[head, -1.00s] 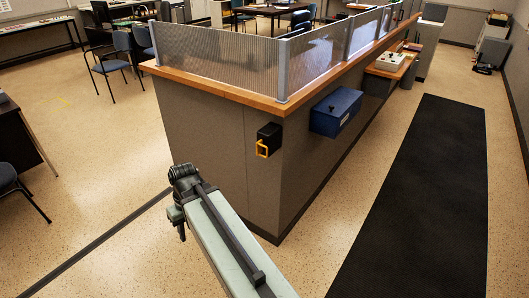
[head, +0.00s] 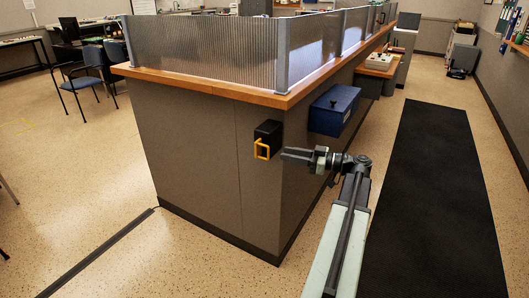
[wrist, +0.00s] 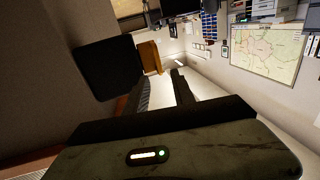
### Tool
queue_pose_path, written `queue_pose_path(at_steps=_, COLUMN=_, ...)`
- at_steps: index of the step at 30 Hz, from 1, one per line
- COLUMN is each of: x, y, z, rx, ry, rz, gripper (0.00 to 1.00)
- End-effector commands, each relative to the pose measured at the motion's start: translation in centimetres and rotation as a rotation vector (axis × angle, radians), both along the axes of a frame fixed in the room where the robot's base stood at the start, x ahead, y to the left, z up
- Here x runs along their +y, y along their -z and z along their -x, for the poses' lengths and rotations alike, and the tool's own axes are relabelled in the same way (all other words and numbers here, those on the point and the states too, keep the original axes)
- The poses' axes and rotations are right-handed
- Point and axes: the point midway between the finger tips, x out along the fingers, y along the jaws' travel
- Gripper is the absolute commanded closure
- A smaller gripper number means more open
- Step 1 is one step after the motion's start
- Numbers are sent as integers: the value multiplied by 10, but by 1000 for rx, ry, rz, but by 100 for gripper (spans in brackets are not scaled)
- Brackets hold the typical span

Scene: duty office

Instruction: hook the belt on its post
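A black box (head: 267,136) is fixed to the counter's end near its corner, with a yellow-orange loop (head: 262,150) at its front, seemingly the belt's end. My gripper (head: 285,155) is just right of the loop in the head view, pointing left and apart from it as far as I can tell. In the wrist view the box (wrist: 105,68) and loop (wrist: 150,57) are beyond the fingers, up and left. The two fingers (wrist: 162,76) stand apart with nothing between them. I cannot make out the post in either view.
The counter (head: 205,150) has a wooden ledge and a ribbed clear screen. A blue box (head: 333,110) is mounted on its side, behind my arm. A black mat (head: 435,190) lies on the right. Floor left of the counter is open, with a chair (head: 88,80) farther back.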

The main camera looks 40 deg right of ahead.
Motion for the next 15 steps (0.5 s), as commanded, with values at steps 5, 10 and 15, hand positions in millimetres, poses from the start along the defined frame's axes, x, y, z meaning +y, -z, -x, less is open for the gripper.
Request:
queue_pose_path(at_steps=5, x=7, y=0, z=-15, rx=1, ry=-1, rz=0, gripper=70)
queue_pose_path(at_steps=10, x=21, y=0, z=-44, rx=3, ry=0, rz=-1, gripper=70)
queue_pose_path(at_steps=15, x=30, y=0, z=-64, rx=3, ry=2, rz=-1, gripper=70)
